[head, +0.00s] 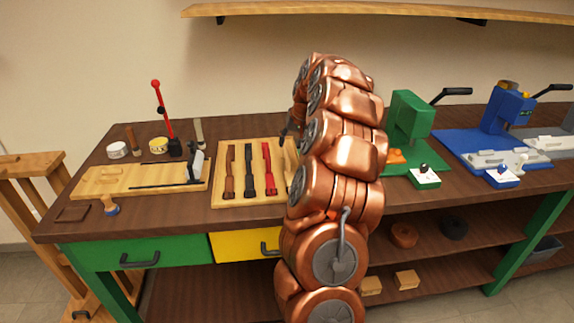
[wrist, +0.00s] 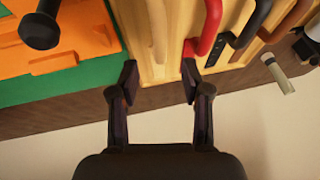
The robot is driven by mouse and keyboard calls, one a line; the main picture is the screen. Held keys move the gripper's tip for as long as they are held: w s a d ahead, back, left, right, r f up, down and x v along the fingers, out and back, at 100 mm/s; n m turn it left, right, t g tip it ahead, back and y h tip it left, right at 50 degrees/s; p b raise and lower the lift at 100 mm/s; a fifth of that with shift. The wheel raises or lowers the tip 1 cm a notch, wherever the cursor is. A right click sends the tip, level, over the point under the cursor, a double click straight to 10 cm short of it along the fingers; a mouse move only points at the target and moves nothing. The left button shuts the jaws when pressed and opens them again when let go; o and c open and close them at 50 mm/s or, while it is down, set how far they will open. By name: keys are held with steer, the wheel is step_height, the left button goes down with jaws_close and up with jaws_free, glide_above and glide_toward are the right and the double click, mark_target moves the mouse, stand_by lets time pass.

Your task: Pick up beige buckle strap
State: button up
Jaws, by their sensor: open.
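The beige buckle strap (wrist: 157,28) lies in a light wooden tray (wrist: 176,52), beside the red strap (wrist: 209,28), in the wrist view. My gripper (wrist: 159,82) is open and empty, with its two dark fingertips spread on either side of the line of the beige strap, near the strap's close end. I cannot tell the height of the fingertips above the tray. In the head view my copper arm covers the right part of the tray (head: 232,201) and most of the beige strap. Only a dark bit of my gripper shows there.
Brown (head: 229,172), black (head: 250,170) and red (head: 268,168) straps lie left of the beige one. A wooden board (head: 120,180) with a clamp is further left. A green press (head: 408,120) and a blue machine (head: 508,110) stand to the right.

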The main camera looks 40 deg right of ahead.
mark_target(287, 152)
steer(key=shift+s+a+p+x, duration=0.15)
steer(key=shift+p+x, duration=0.4)
steer(key=shift+x, duration=1.15)
steer(key=shift+s+a+p+x, duration=0.1)
steer(key=shift+p+x, duration=0.4)
steer(key=shift+x, duration=1.25)
steer(key=shift+f, duration=0.1)
jaws_close()
